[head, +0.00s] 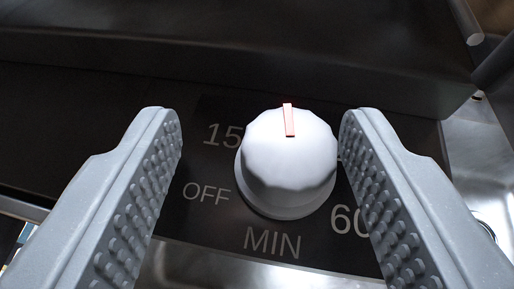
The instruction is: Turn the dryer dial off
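The dryer dial (289,165) is a white faceted knob on a dark panel, right of the picture's middle. Its red pointer mark (289,120) points up, away from the OFF label (206,193) at its left. Labels 15, 60 and MIN stand around it; a label above, if any, is hidden or not visible. My gripper (257,125) is open, with one grey studded finger on each side of the dial. The right finger is close to the dial or touching it; I cannot tell which. A clear gap separates the left finger from the dial.
A dark ledge (230,65) runs across behind the panel (60,125). Shiny metal surfaces (478,145) show at the right and below the panel. A metal rod end (474,38) is at the upper right.

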